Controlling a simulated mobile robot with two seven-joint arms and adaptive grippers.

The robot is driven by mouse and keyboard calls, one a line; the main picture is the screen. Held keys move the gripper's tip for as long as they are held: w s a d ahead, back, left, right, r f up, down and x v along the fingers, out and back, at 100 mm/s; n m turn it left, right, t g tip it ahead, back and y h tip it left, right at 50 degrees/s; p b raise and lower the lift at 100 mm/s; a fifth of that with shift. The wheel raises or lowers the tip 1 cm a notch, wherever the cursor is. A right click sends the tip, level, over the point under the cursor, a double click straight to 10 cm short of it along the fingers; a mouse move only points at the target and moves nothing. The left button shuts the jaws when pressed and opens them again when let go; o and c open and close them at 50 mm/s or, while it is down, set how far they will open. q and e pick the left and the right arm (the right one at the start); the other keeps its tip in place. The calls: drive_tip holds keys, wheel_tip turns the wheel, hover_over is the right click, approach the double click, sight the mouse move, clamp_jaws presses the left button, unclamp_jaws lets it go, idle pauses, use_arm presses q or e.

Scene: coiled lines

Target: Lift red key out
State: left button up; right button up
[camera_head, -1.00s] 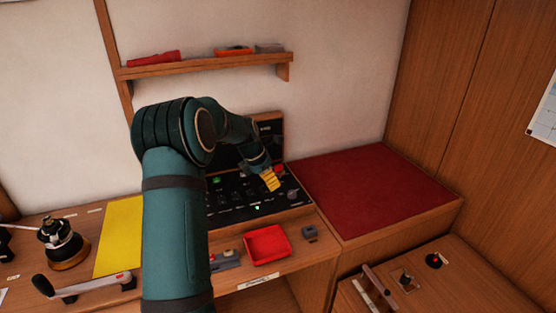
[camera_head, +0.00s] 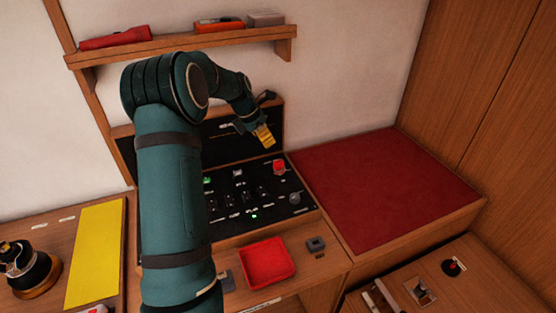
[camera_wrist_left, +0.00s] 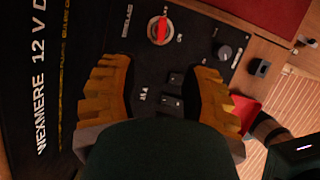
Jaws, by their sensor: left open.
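The red key (camera_head: 279,166) sits in its round switch on the black control panel (camera_head: 240,217), near the panel's upper right. In the left wrist view the red key (camera_wrist_left: 159,31) stands upright in a pale ring, beyond the fingertips. My left gripper (camera_head: 265,137) is above and slightly left of the key in the head view, apart from it. Its yellow fingers (camera_wrist_left: 160,80) are spread wide with nothing between them, and the key lies between their lines.
A red tray (camera_head: 266,263) and a small grey block (camera_head: 316,244) are on the wooden counter in front of the panel. A dark red cushioned top (camera_head: 385,185) lies to the right. A shelf (camera_head: 180,43) with several items hangs above.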

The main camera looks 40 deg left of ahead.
sight(278, 161)
use_arm(q)
drive_tip(key=x, duration=0.8)
drive_tip(key=shift+d+f, duration=0.1)
drive_tip(key=shift+f, duration=0.05)
drive_tip(key=shift+w+x, duration=0.1)
drive_tip(key=shift+x, duration=1.2)
drive_tip(key=shift+w+x, duration=0.15)
drive_tip(key=shift+x, duration=1.2)
drive_tip(key=shift+s+d, duration=0.1)
clamp_jaws()
